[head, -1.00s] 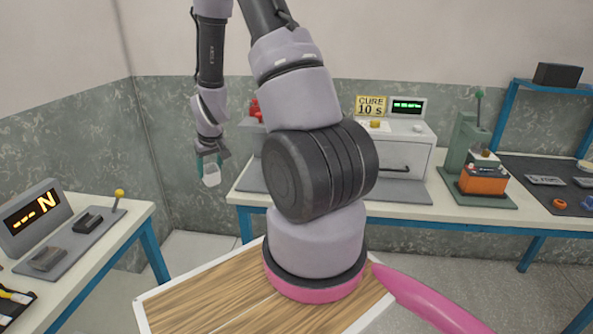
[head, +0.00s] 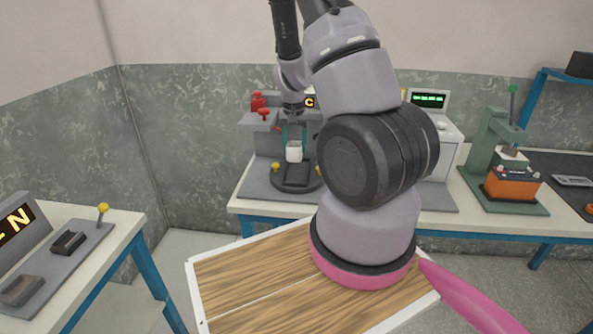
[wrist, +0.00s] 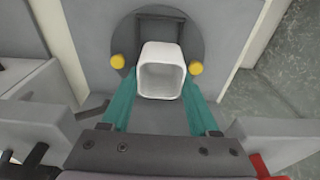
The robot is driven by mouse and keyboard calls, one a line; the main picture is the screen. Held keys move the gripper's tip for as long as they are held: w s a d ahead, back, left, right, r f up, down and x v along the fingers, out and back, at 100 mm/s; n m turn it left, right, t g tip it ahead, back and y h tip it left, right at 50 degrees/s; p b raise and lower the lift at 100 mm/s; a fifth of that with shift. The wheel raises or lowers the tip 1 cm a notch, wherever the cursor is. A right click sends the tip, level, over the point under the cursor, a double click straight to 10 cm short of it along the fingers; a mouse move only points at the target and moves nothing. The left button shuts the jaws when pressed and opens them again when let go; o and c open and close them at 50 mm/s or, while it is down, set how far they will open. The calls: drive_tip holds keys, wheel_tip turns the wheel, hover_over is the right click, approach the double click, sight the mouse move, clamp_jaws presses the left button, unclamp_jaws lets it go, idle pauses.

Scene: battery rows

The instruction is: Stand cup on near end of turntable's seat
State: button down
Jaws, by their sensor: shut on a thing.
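The white square cup (head: 294,151) is held upright, mouth up, between the teal fingers of my gripper (head: 293,135). In the wrist view the cup (wrist: 162,72) sits between the fingertips of my gripper (wrist: 160,92). The round dark turntable (head: 296,186) is on the grey base plate, with a yellow knob on each side. In the wrist view the turntable (wrist: 125,40) lies below and behind the cup. Its raised dark seat frame (wrist: 160,17) shows beyond the cup; the seat's near part is hidden by the cup. I cannot tell whether the cup touches the seat.
A grey machine with red valves (head: 257,103) stands behind the turntable. The cure oven (head: 447,150) is to the right, partly behind my arm. A green press (head: 492,140) with an orange battery (head: 512,188) is further right. A side table (head: 110,240) stands at left.

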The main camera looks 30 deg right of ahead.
wheel_tip(320, 180, down, 8)
drive_tip(key=shift+a+f, duration=0.1)
idle(0.4)
drive_tip(key=shift+c, duration=0.7)
unclamp_jaws()
drive_tip(key=shift+f, duration=0.1)
